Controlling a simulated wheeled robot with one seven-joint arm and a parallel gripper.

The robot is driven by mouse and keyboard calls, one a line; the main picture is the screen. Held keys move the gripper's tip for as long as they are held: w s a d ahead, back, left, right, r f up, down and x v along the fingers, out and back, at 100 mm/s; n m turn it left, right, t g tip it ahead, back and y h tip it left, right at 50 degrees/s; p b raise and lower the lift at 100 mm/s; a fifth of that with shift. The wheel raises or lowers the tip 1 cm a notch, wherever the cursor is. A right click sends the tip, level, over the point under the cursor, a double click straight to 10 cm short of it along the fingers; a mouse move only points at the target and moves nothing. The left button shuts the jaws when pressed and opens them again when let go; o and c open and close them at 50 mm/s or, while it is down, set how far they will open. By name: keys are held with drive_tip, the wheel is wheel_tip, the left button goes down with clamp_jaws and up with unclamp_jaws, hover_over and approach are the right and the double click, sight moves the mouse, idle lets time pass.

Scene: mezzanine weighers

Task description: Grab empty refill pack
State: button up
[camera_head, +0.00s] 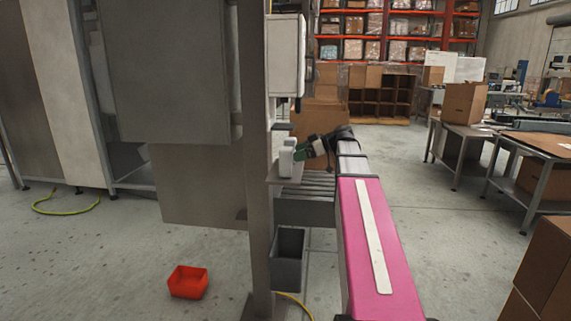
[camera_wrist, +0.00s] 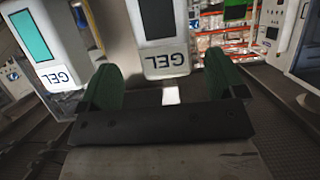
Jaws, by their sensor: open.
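Two white packs labelled GEL show in the wrist view, their lettering upside down. The middle pack (camera_wrist: 179,62) has a dark window; the left pack (camera_wrist: 55,62) has a teal window. My gripper (camera_wrist: 164,72) is open, with green-padded fingers. The middle pack is in line with the gap between the fingers, and the left pack is outside the left finger. I cannot tell whether the fingers touch or surround the middle pack. In the head view my gripper (camera_head: 299,153) is beside small white packs (camera_head: 286,162) on a ledge by a grey post.
A grey post (camera_head: 258,200) and a large grey cabinet (camera_head: 170,70) stand left of my arm. A grey bin (camera_head: 288,262) is below the ledge. A red bin (camera_head: 188,282) lies on the floor. Tables with cardboard boxes (camera_head: 464,103) stand right, with clear floor between.

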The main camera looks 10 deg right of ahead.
sight(286, 155)
drive_tip(key=x, duration=0.5)
drive_tip(key=shift+a+r, duration=0.2)
drive_tip(key=shift+a, duration=0.25)
drive_tip(key=shift+s, duration=0.1)
drive_tip(key=c, duration=1)
